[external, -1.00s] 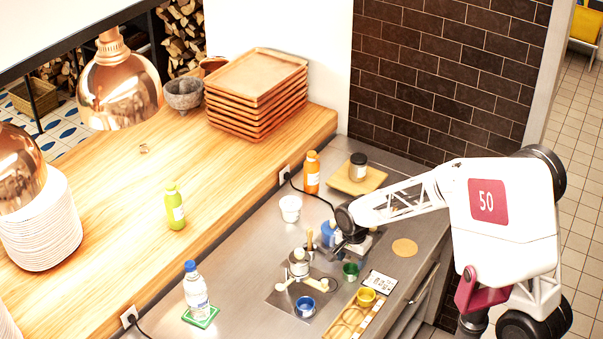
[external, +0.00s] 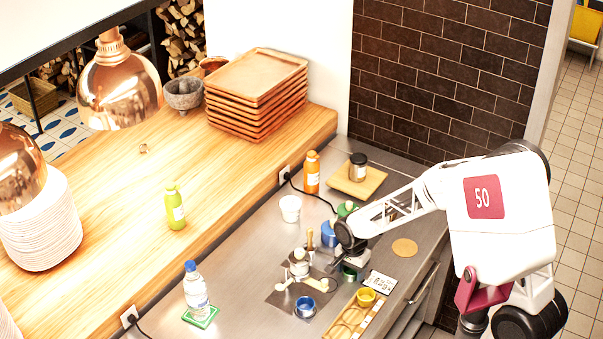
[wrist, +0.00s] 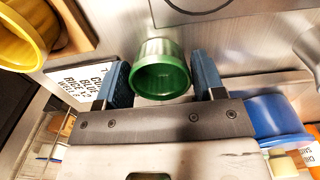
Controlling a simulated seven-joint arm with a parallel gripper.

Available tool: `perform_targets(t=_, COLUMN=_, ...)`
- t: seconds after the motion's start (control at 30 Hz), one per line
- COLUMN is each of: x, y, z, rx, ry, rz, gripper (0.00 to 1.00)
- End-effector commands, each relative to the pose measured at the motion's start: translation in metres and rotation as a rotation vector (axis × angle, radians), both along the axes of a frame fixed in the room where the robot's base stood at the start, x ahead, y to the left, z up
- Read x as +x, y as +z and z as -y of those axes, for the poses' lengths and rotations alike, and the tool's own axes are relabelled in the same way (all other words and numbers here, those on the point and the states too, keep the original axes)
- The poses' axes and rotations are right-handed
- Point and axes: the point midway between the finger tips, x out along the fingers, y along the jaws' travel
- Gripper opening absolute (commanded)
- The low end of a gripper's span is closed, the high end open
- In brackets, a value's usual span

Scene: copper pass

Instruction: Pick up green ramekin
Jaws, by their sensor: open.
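The green ramekin (wrist: 161,72) stands on the steel counter and sits between the two blue fingers of my gripper (wrist: 161,84) in the wrist view. The fingers are apart, one on each side of it, with a small gap visible on each side. In the external view my gripper (external: 343,268) is low over the counter, and the green ramekin (external: 349,274) shows only partly beneath it.
A yellow ramekin (external: 366,297) is on the wooden tray (external: 350,322) nearby. A lettered card (external: 380,282) lies close by. A blue ramekin (external: 305,307) is to the left. A blue container (external: 330,235) stands just behind my gripper. Bare counter lies to the right.

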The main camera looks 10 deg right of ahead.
Motion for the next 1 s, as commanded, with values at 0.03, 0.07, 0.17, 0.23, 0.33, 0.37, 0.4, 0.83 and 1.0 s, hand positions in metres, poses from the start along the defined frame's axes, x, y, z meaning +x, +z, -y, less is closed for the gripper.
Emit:
perform_targets(t=0.03, x=0.000, y=0.000, z=0.000, rx=0.000, ry=0.000, rz=0.000, gripper=0.63)
perform_targets(t=0.07, x=0.000, y=0.000, z=0.000, rx=0.000, ry=0.000, rz=0.000, gripper=0.63)
perform_targets(t=0.17, x=0.000, y=0.000, z=0.000, rx=0.000, ry=0.000, rz=0.000, gripper=0.56)
perform_targets(t=0.23, x=0.000, y=0.000, z=0.000, rx=0.000, ry=0.000, rz=0.000, gripper=0.46)
perform_targets(t=0.33, x=0.000, y=0.000, z=0.000, rx=0.000, ry=0.000, rz=0.000, gripper=0.32)
perform_targets(t=0.37, x=0.000, y=0.000, z=0.000, rx=0.000, ry=0.000, rz=0.000, gripper=0.32)
perform_targets(t=0.4, x=0.000, y=0.000, z=0.000, rx=0.000, ry=0.000, rz=0.000, gripper=0.32)
perform_targets(t=0.83, x=0.000, y=0.014, z=0.000, rx=0.001, ry=0.000, rz=0.001, gripper=0.31)
perform_targets(t=1.0, x=0.001, y=0.036, z=0.000, rx=0.001, ry=0.000, rz=0.003, gripper=0.31)
